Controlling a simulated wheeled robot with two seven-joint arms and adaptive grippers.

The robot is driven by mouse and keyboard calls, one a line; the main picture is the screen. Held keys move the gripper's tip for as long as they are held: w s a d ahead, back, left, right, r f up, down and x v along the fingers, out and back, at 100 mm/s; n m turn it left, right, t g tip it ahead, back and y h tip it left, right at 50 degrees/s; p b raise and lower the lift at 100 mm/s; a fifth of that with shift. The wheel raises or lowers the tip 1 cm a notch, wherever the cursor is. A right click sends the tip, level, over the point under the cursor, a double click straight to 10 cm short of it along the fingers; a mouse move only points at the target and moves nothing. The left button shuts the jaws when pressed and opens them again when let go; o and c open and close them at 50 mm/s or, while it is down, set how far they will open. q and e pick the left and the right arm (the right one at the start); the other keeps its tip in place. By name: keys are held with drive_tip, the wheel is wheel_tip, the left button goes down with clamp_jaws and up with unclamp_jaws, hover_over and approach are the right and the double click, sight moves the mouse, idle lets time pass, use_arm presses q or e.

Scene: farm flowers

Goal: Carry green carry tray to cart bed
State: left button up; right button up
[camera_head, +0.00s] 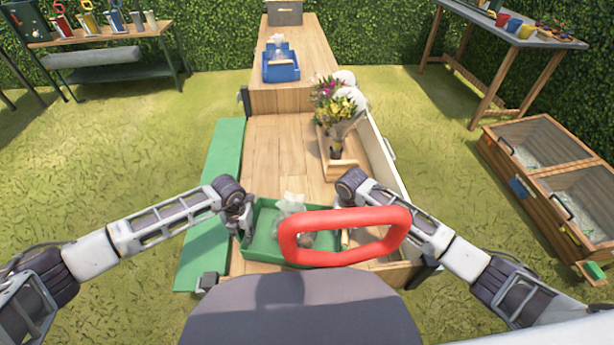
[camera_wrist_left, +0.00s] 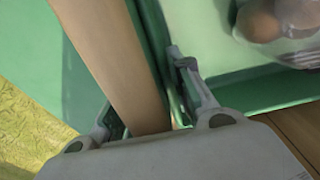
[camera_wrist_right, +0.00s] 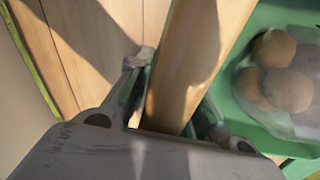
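The green carry tray (camera_head: 264,222) is over the near end of the wooden cart bed (camera_head: 275,150); I cannot tell whether it rests or hangs slightly above. It holds a clear bag of round brown items (camera_wrist_right: 285,75), partly hidden behind a red loop handle. My left gripper (camera_head: 246,222) is at the tray's left end, its fingers closed about a wooden bar (camera_wrist_left: 105,50) there. My right gripper (camera_wrist_right: 172,105) is at the right end, closed about the other wooden bar (camera_wrist_right: 195,55). In the head view, the right fingers are mostly hidden.
The red loop handle (camera_head: 345,237) stands in front of the tray. A wooden holder (camera_head: 340,168) with flower bouquets (camera_head: 340,105) is farther back on the bed's right. A blue tray (camera_head: 281,66) sits on the table beyond. A green side panel (camera_head: 212,200) lies left of the bed.

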use_arm(q)
drive_tip(key=shift+o, duration=1.2)
use_arm(e)
drive_tip(key=shift+o, duration=1.2)
use_arm(q)
drive_tip(key=shift+r, duration=0.15)
drive_tip(key=shift+r, duration=5.9)
use_arm(e)
drive_tip(key=shift+r, duration=0.15)
drive_tip(key=shift+r, duration=5.9)
